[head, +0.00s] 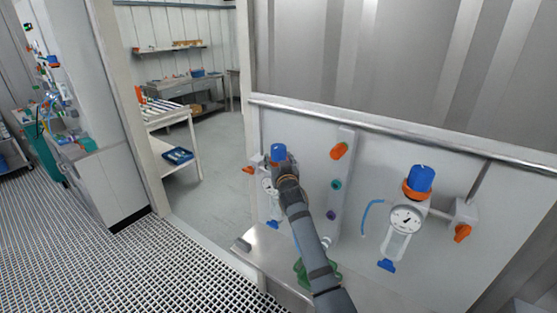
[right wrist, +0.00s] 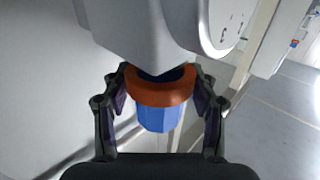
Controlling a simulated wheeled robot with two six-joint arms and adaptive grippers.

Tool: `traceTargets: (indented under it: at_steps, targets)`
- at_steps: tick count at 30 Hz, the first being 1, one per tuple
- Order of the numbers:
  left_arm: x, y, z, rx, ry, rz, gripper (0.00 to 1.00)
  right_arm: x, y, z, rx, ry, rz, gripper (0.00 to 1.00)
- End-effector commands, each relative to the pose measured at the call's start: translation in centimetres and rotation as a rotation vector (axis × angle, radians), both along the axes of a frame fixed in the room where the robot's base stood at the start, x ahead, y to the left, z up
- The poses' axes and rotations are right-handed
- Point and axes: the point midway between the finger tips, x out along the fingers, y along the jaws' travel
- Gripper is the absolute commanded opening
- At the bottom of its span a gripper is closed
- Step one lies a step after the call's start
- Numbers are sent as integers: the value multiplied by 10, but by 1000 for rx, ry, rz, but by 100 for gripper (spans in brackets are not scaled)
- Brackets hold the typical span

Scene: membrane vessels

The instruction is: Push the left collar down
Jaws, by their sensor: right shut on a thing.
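The left collar, an orange ring (right wrist: 160,92), shows in the right wrist view. It sits around a blue cap (right wrist: 158,118) above a pale vessel head (right wrist: 140,35). A dark blue strip shows between collar and head. My right gripper (right wrist: 161,100) has one finger on each side of the collar and is shut on it. In the head view, the left vessel's blue cap (head: 278,151) stands up behind my right gripper (head: 281,165), which hides the collar there. My left gripper is in neither view.
A right-hand vessel with a blue cap (head: 421,178), orange collar (head: 414,193) and gauge (head: 406,219) hangs on the same panel. A metal rail (head: 400,132) runs above.

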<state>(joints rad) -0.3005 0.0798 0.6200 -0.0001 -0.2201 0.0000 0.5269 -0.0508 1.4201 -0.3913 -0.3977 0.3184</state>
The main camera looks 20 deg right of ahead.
Motion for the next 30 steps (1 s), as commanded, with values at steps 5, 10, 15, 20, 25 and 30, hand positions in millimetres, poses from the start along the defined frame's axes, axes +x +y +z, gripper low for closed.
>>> traceTargets:
  at_steps: [5, 10, 15, 20, 25, 30]
  targets:
    - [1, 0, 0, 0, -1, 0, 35, 0, 0, 0, 2, 0, 0, 8]
    - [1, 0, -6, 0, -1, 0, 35, 0, 0, -6, 2, 0, 0, 2]
    - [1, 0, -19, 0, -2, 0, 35, 0, 0, -17, 2, 0, 0, 2]
    - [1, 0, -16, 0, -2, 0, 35, 0, 0, -16, 2, 5, 0, 2]
    - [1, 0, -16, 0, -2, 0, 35, 0, 0, -17, 2, 6, 0, 75]
    - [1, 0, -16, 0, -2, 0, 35, 0, 0, -15, 1, 3, 0, 83]
